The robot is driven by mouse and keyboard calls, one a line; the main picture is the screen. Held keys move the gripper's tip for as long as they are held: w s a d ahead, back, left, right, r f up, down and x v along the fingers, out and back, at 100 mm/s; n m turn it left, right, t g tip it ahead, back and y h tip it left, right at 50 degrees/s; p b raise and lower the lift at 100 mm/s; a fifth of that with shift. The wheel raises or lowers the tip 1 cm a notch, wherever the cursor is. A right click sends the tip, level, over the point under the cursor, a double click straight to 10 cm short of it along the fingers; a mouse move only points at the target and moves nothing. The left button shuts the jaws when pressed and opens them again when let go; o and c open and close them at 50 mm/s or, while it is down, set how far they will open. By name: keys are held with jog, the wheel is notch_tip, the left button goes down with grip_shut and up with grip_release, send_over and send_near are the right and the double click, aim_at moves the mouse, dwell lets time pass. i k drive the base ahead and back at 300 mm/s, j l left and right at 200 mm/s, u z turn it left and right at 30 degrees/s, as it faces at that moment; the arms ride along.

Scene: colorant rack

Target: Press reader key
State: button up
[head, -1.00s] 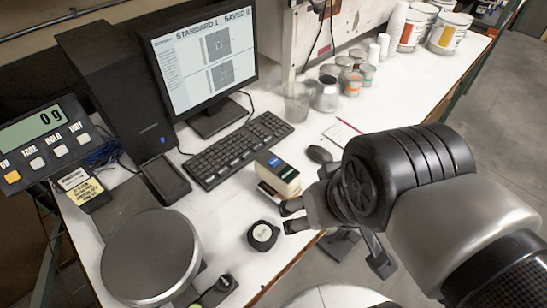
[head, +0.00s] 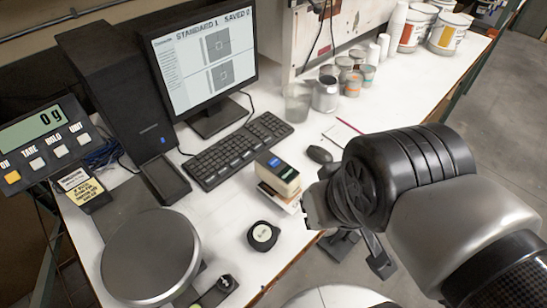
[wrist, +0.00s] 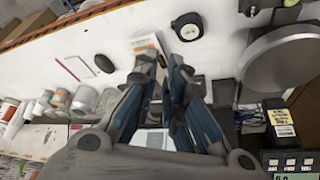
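The reader (head: 278,174) is a small cream and dark box with a blue and a green patch on top. It stands right of the keyboard in the head view. In the wrist view, a pale box-like shape (wrist: 148,42) lies just beyond the fingertips, partly hidden by them; I cannot tell which part it is. My gripper (wrist: 163,62) shows two fingers with a narrow gap between their tips and nothing held. In the head view, my wrist is right of the reader, and the fingers are mostly hidden.
A round black puck (head: 263,236) lies in front of the reader. The keyboard (head: 238,150), mouse (head: 320,155), monitor (head: 205,60) and round scale plate (head: 150,257) share the white bench. Several cans and cups stand at the back. The bench's front edge runs close below my wrist.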

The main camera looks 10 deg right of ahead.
aim_at(274, 162)
jog(key=k+j+z, duration=0.15)
jog(key=z, duration=0.2)
jog(key=k+j+z, duration=0.1)
jog(key=z, duration=0.3)
jog(key=k, duration=0.1)
